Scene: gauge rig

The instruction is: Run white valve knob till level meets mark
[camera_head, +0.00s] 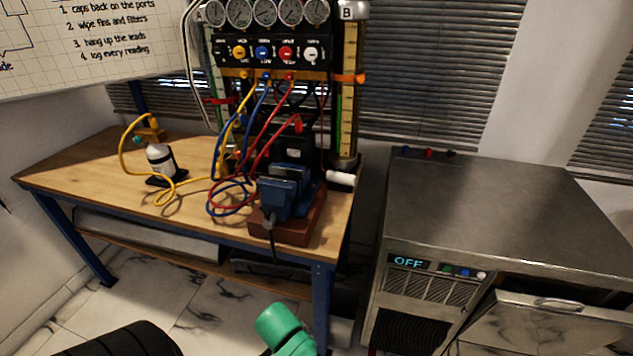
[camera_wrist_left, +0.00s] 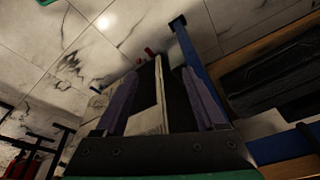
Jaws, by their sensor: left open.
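The white valve knob (camera_head: 311,54) is at the right end of the knob row on the black gauge panel (camera_head: 272,64). Yellow, blue and red knobs are to its left. Sight tube B (camera_head: 348,50) stands right of the panel, with an orange band (camera_head: 349,78) around it. Green shows low in tube B, but its exact level is too small to read. Tube A, partly hidden by hoses, has a red band (camera_head: 220,100). My left gripper (camera_wrist_left: 160,75) is open, its purple fingers apart, above the floor near a blue table leg. No gripper is near the knob.
A steel cabinet (camera_head: 500,200) reading OFF stands to the right. A whiteboard (camera_head: 90,45) hangs at upper left.

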